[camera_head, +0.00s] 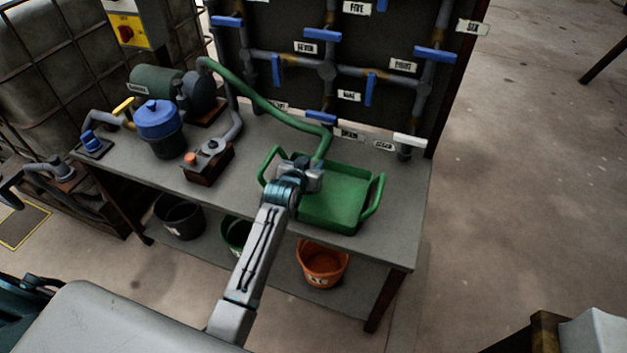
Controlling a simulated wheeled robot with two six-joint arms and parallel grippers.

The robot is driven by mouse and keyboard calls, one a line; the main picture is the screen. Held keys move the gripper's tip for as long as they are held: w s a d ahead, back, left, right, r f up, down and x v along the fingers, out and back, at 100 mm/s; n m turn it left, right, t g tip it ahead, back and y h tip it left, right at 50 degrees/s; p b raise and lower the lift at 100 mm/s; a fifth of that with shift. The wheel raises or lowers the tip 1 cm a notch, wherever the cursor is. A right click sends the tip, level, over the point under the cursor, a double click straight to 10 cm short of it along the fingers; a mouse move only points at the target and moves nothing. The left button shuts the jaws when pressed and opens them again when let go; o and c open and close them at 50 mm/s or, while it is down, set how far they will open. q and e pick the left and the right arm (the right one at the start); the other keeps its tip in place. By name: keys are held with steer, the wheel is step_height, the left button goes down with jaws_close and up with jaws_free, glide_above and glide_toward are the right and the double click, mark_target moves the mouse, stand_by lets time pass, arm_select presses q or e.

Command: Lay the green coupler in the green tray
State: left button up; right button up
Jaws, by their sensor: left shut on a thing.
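The green tray (340,208) sits on the grey bench, with a raised handle at its left and right ends. My left gripper (314,172) is over the tray's back left part. It is shut on the green coupler (322,152) at the end of the green hose (262,101). The jaws hide much of the coupler, and I cannot tell whether it touches the tray. The hose arches from the pump (157,80) down to the gripper. My right gripper is not in view.
A pipe panel with blue valve handles (323,34) stands behind the bench (232,185). A blue-lidded pot (158,122) and a small box with an orange knob (208,161) stand left of the tray. Buckets, one orange (322,264), sit on the shelf below.

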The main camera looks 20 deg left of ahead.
arm_select(q)
steer(key=shift+f, duration=2.65)
steer(key=o, duration=1)
steer(key=shift+f, duration=0.1)
steer(key=shift+o, duration=0.2)
steer(key=v, duration=1.2)
steer(key=shift+b, duration=0.35)
